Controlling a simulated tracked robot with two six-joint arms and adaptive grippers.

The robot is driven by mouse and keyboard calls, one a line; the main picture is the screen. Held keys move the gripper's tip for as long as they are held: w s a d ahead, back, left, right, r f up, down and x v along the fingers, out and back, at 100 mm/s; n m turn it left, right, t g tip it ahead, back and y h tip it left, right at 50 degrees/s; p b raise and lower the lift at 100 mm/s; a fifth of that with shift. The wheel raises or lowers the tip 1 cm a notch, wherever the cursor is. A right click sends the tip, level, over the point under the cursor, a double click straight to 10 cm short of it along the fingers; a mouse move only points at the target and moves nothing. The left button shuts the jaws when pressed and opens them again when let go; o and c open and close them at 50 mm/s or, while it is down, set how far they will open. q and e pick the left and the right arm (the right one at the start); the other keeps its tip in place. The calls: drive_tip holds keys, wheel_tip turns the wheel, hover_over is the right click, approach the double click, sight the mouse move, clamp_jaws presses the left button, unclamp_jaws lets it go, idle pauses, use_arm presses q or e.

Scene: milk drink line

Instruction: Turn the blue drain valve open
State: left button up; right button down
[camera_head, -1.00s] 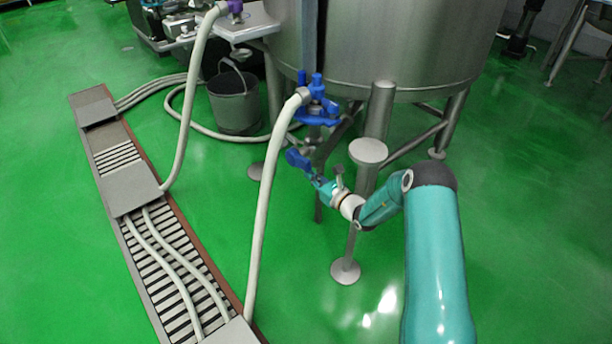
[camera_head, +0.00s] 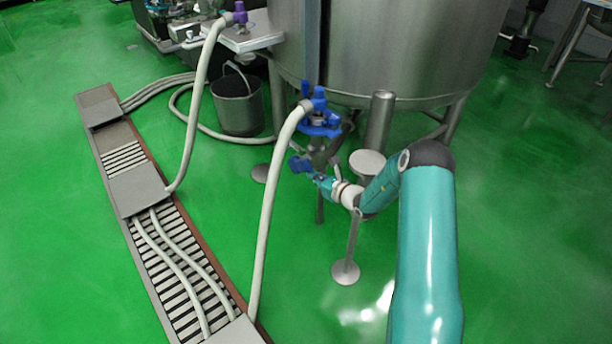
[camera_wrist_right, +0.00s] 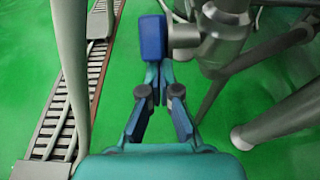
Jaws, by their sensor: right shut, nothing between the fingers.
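A blue valve handle (camera_head: 299,164) sits on metal pipework below the steel tank. In the right wrist view the handle (camera_wrist_right: 153,38) stands as a blue block at the left end of a metal fitting (camera_wrist_right: 184,38). My right gripper (camera_head: 316,178) is close to the handle, on its near right side in the head view. In the right wrist view the gripper (camera_wrist_right: 159,72) is shut and empty, its fingertips just below the handle. I cannot tell whether they touch it. My left gripper is out of view.
The steel tank (camera_head: 390,45) and its legs stand behind the valve. Blue fittings (camera_head: 318,120) join a pale hose (camera_head: 268,210) above the handle. A round metal foot (camera_head: 345,271) stands near my arm. A bucket (camera_head: 237,108) and floor drain (camera_head: 180,285) lie left.

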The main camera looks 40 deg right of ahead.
drive_tip(key=shift+w+r, duration=0.25)
drive_tip(key=shift+r, duration=0.3)
drive_tip(key=shift+w+r, duration=0.2)
drive_tip(key=shift+r, duration=0.35)
